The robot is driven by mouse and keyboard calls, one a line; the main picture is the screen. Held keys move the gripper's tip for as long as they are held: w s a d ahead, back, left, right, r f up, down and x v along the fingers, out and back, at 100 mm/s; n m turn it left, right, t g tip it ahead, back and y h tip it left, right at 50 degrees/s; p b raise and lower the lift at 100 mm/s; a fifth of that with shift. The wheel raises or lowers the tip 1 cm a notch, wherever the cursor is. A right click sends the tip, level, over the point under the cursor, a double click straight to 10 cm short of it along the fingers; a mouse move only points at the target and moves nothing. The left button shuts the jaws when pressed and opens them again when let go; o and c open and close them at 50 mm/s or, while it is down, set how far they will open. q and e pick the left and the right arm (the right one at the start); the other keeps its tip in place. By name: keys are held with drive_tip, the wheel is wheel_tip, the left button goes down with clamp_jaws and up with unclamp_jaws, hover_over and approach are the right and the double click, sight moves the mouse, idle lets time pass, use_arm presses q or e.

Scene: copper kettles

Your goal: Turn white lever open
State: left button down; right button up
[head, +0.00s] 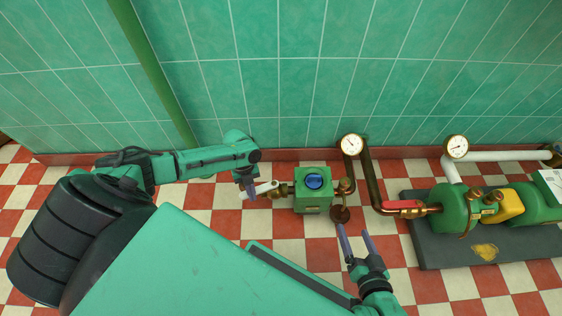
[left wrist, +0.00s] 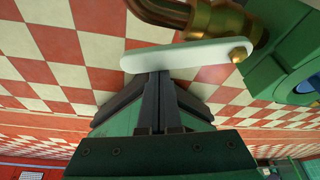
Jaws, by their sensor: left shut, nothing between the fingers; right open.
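The white lever (head: 264,187) sits on a brass valve (head: 281,190) at the left of a green box with a blue round top (head: 314,181). In the left wrist view the lever (left wrist: 185,58) lies across the picture, with a brass bolt (left wrist: 238,55) at its right end. My left gripper (head: 251,192) is shut and empty at the lever. In the left wrist view its fingertips (left wrist: 159,76) meet the lever's lower edge near the middle; I cannot tell whether they touch. My right gripper (head: 356,240) is open and empty, right of and nearer than the box.
Brass pipes with a gauge (head: 351,145) rise right of the box. A red-handled valve (head: 404,206) leads to a green pump (head: 455,208) on a dark base (head: 440,254). A tiled wall (head: 300,80) stands behind. The checkered floor left of the lever is clear.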

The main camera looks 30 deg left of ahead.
use_arm(q)
drive_tip(key=shift+w+a+f+m+g+y+b, duration=0.15)
drive_tip(key=shift+w+a+m+b, duration=0.2)
drive_tip(key=shift+m, duration=0.25)
drive_tip(key=shift+w+a+r+m+g+y+b, duration=0.1)
drive_tip(key=shift+w+a+m+g+y+b, duration=0.1)
drive_tip(key=shift+a+m, duration=0.3)
drive_tip(key=shift+w+a, duration=0.35)
drive_tip(key=shift+w, duration=0.05)
use_arm(e)
drive_tip(key=shift+f, duration=1.15)
use_arm(q)
drive_tip(key=shift+d, duration=0.1)
